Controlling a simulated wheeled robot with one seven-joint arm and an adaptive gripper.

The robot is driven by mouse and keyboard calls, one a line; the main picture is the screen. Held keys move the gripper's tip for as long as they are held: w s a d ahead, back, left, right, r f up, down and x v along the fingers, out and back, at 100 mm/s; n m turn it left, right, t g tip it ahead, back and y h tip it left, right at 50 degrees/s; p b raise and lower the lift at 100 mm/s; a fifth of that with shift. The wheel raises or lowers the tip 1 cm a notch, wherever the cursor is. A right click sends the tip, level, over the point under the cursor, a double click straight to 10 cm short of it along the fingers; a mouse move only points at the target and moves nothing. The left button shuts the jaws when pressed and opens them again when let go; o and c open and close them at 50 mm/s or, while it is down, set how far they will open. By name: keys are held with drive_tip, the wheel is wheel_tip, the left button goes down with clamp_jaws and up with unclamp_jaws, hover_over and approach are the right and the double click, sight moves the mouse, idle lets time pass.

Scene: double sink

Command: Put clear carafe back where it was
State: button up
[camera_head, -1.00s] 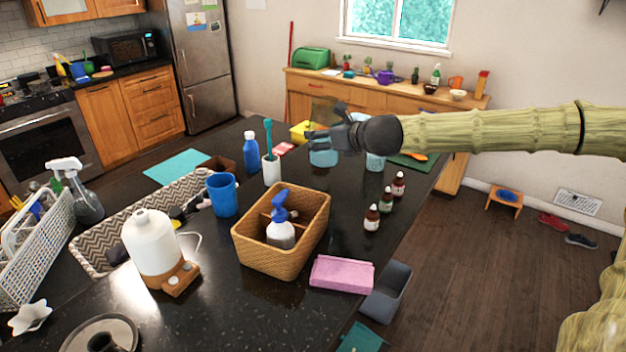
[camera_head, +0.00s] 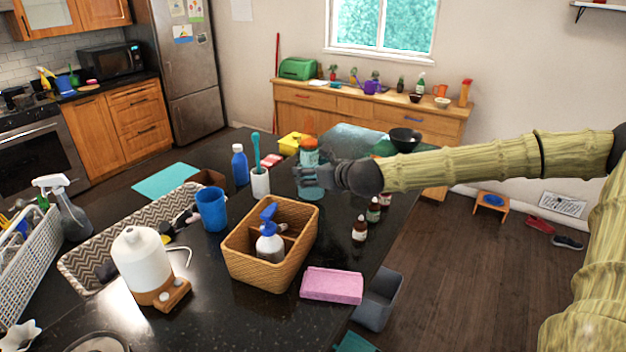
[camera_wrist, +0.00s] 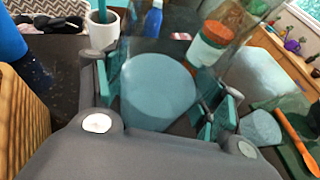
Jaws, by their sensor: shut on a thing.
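My gripper (camera_head: 312,178) is over the far part of the dark counter, with its fingers on either side of the clear carafe (camera_head: 313,193). The wrist view shows my gripper (camera_wrist: 165,100) shut on the carafe (camera_wrist: 158,90), whose see-through wall and round pale-blue bottom show between the teal fingertips. In the head view my fingers cover part of the carafe. I cannot tell whether its bottom touches the counter.
A jar with an orange lid (camera_head: 309,150) stands close behind the carafe. A white cup with a teal brush (camera_head: 260,182) is to the left. Several brown bottles (camera_head: 360,229) stand in front. A black bowl (camera_head: 404,140) is behind. An orange spoon (camera_wrist: 296,143) lies to the right.

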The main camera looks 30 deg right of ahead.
drive_tip(key=shift+f, duration=1.3)
drive_tip(key=shift+d, duration=0.1)
drive_tip(key=o, duration=1.5)
drive_tip(key=shift+s+f, duration=0.1)
drive_tip(key=shift+v, duration=5.95)
